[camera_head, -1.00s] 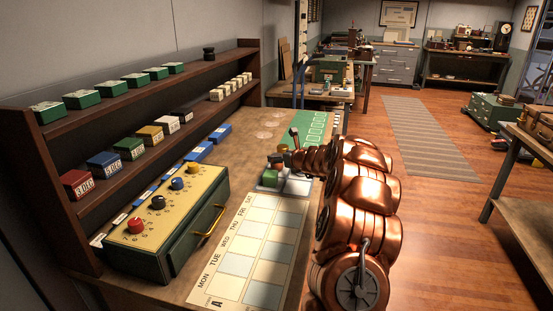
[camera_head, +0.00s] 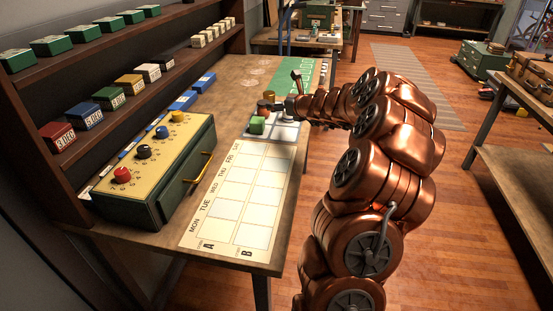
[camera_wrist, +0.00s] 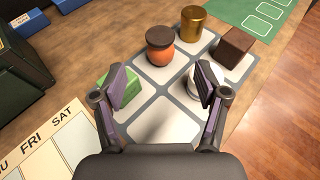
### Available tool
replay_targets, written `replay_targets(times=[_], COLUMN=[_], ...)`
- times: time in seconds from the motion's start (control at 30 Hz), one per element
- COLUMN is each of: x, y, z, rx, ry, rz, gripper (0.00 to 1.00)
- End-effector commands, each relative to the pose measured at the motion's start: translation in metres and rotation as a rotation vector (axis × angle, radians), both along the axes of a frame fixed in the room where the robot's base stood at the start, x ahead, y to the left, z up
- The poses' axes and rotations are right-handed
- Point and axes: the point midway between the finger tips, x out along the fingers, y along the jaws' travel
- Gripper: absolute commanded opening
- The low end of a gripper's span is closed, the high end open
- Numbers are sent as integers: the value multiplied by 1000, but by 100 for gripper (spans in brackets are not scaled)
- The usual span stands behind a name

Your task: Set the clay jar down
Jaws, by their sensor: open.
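The clay jar (camera_wrist: 160,52), orange with a dark rounded top, stands upright on a white tray with grey grid lines (camera_wrist: 157,128) in the wrist view. My gripper (camera_wrist: 161,86) is open and empty above the tray, with the jar apart from it, beyond and between the fingertips. A green block (camera_wrist: 108,80) is partly behind the left finger, and a white object (camera_wrist: 192,88) is partly behind the right finger. In the head view the tray (camera_head: 285,133) lies on the workbench under the end of my arm; the jar is hard to make out there.
A weekday chart (camera_head: 236,200) lies in front of the tray. A green box with knobs (camera_head: 160,165) stands to the left. A green mat (camera_head: 308,75) lies farther back.

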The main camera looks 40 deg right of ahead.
Motion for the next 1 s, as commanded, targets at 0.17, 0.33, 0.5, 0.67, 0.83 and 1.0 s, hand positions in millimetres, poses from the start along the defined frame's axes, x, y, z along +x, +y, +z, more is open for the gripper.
replay_targets(times=[0.17, 0.33, 0.5, 0.67, 0.83, 1.0], x=[1, 9, 3, -27, -80, -145], y=[7, 68, 175, 273, 358, 418], z=[2, 20, 45, 54, 49, 33], rx=[-13, -124, -342, -557, -779, -989], ry=[0, -4, -21, -40, -62, -82], rz=[18, 182, 478, 773, 1079, 1378], gripper=[73, 73, 73, 73, 73, 73])
